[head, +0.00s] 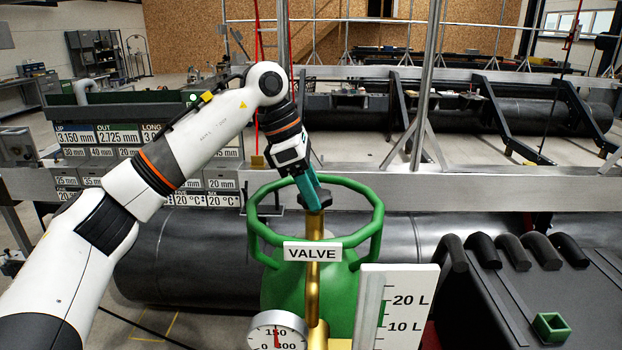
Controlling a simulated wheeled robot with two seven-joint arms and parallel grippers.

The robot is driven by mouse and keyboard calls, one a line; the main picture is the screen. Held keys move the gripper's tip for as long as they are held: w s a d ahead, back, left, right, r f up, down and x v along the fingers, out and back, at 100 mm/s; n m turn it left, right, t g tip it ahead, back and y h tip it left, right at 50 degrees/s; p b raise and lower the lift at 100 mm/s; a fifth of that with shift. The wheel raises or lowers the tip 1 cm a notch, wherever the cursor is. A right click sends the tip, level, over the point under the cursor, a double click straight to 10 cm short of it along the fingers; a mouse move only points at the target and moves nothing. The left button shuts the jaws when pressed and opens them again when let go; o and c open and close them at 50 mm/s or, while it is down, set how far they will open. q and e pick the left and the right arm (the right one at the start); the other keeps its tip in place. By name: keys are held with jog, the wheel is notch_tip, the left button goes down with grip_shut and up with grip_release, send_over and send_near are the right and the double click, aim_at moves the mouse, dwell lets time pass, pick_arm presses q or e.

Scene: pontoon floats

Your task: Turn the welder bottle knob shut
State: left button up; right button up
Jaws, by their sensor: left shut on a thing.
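A green gas bottle (285,295) stands in front of me with a green ring guard (372,205) around its top and a sign reading VALVE (312,251). A brass valve stem (314,240) rises in the middle of the guard. A dark knob (318,198) sits on top of the stem. My left gripper (316,204) comes down from above, tilted, with its teal fingers shut on the knob. The fingers hide part of the knob. My right gripper is not in the view.
A round gauge (277,333) and a white level scale (396,308) stand in front of the bottle. A dark bench (525,300) with several black curved pieces is at the right. A metal rail (480,190) and a large black pipe (180,260) lie behind.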

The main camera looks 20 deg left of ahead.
pick_arm(q)
jog(key=m+p, duration=0.1)
jog(key=m+g+p, duration=0.1)
jog(key=m, duration=0.1)
jog(key=m+g+p, duration=0.1)
jog(key=m, duration=0.1)
jog(key=shift+w+r, duration=0.2)
jog(key=shift+r, duration=0.05)
jog(key=shift+w+f+m+g+y+p, duration=0.15)
jog(key=shift+m+g+p, duration=0.2)
jog(key=shift+m, duration=0.65)
jog(key=shift+s+m+g+y+p, duration=0.15)
jog(key=shift+m+g+p, duration=0.2)
jog(key=shift+m, duration=0.65)
jog(key=shift+w, duration=0.1)
jog(key=o, duration=1)
jog(key=shift+f, duration=0.1)
jog(key=shift+c, duration=0.2)
